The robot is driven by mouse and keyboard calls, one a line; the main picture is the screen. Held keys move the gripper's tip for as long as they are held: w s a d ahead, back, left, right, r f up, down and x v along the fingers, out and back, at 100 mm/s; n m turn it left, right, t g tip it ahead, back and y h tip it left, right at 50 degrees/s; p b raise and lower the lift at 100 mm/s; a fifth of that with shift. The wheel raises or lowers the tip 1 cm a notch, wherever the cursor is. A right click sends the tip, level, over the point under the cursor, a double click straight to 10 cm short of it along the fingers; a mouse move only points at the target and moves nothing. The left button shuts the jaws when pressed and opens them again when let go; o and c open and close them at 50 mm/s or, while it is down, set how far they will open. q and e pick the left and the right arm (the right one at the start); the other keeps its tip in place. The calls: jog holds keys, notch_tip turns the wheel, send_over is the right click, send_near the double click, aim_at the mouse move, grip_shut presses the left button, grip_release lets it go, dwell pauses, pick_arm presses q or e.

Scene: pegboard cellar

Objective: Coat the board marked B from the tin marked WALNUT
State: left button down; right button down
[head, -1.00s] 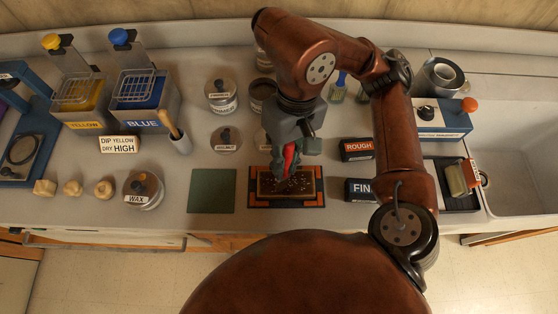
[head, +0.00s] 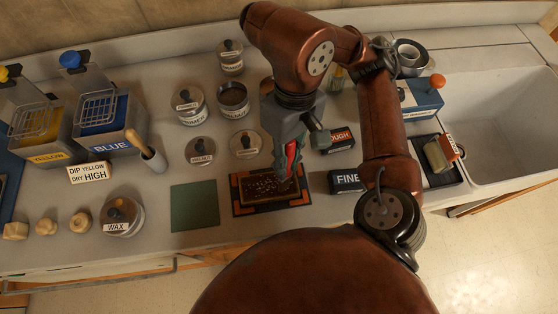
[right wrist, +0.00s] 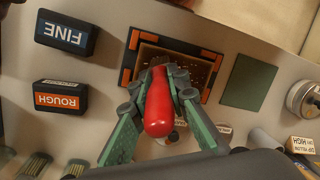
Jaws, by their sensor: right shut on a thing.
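The board (head: 262,188) lies in an orange-and-black frame mat (head: 240,208); it is dark brown with many pale specks, and I can read no letter on it. It also shows in the wrist view (right wrist: 204,70). My right gripper (head: 288,172) is shut on a red-handled tool (right wrist: 158,108), apparently a brush, over the board's right part. My left gripper is not in view.
Two loose lids (head: 200,151) and (head: 247,143) lie between the tins and the mat. A green pad (head: 194,205) is left of the mat. ROUGH (head: 338,141) and FINE (head: 345,181) blocks stand right. A closed tin (head: 190,106) stands beside the open one.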

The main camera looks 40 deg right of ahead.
pick_arm(q)
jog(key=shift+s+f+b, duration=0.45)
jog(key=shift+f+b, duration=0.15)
jog(key=shift+b, duration=0.1)
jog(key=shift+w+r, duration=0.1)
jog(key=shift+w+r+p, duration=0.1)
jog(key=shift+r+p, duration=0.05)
jog(key=shift+p, duration=0.15)
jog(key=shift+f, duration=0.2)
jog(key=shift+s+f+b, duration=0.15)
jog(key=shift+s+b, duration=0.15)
jog(key=shift+b, duration=0.1)
pick_arm(e)
jog(key=shift+w+a+f, duration=0.1)
jog(key=shift+w+a, duration=0.85)
jog(key=shift+a, duration=0.5)
jog(key=shift+w+a+r, duration=0.1)
jog(key=shift+w+a, duration=0.9)
jog(key=shift+a, duration=0.45)
jog(key=shift+w+a+f, duration=0.1)
jog(key=shift+w+a, duration=0.85)
jog(key=shift+a, duration=0.5)
jog(key=shift+s+d, duration=0.1)
jog(key=shift+s, duration=0.05)
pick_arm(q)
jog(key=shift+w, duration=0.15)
pick_arm(e)
jog(key=shift+d+r, duration=0.1)
jog(key=shift+r, duration=0.2)
jog(key=shift+r, duration=0.15)
